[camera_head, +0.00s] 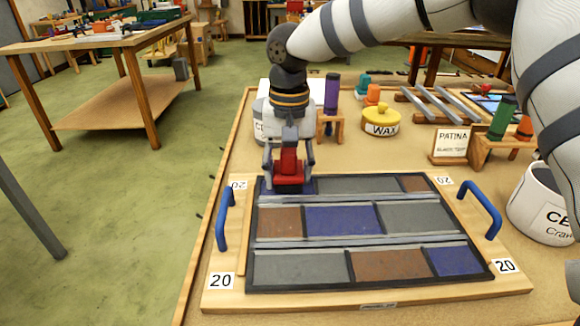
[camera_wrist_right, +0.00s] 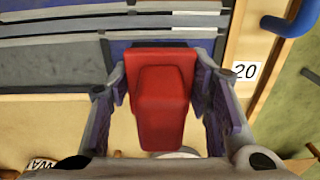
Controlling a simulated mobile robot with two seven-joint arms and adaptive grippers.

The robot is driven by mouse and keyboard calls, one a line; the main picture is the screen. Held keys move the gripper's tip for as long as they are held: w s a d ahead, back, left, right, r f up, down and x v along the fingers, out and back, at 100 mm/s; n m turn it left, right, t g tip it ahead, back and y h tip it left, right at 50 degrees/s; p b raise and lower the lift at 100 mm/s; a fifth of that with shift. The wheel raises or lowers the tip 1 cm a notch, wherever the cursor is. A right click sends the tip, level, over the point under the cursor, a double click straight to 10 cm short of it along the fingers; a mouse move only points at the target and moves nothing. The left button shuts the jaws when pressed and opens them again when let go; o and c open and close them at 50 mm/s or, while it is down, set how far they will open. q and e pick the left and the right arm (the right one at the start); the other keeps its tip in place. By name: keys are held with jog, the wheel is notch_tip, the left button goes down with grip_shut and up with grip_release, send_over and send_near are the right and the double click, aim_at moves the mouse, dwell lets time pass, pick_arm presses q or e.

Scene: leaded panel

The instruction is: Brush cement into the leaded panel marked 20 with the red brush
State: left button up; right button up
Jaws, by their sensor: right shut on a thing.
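The leaded panel (camera_head: 345,220) lies flat on a wooden board (camera_head: 370,299) with 20 labels at its corners. It has blue, brown and grey panes between grey strips. My right gripper (camera_head: 289,170) is shut on the red brush (camera_head: 289,179) and holds it at the panel's far left corner, over a blue pane. The red brush (camera_wrist_right: 161,95) fills the middle of the right wrist view, between both fingers. Its bristles are hidden, so I cannot tell whether they touch the panel. My left gripper is not in view.
Blue handles (camera_head: 224,219) (camera_head: 481,209) rise at the board's sides. A white tub (camera_head: 541,205) stands at right. Behind are a yellow wax tin (camera_head: 381,121), a purple-handled tool (camera_head: 332,94), a patina sign (camera_head: 451,144) and a green-handled tool (camera_head: 502,117).

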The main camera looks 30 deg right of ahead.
aim_at(289, 196)
jog(key=shift+s+a+r, duration=0.15)
jog(key=shift+s+a, duration=0.05)
jog(key=shift+s, duration=0.3)
jog(key=shift+s+f, duration=0.1)
jog(key=shift+f, duration=0.15)
jog(key=shift+s, duration=0.1)
jog(key=shift+s+a+r+p, duration=0.15)
jog(key=shift+s+a+p, duration=0.25)
jog(key=shift+s, duration=0.35)
jog(key=shift+r, duration=2.95)
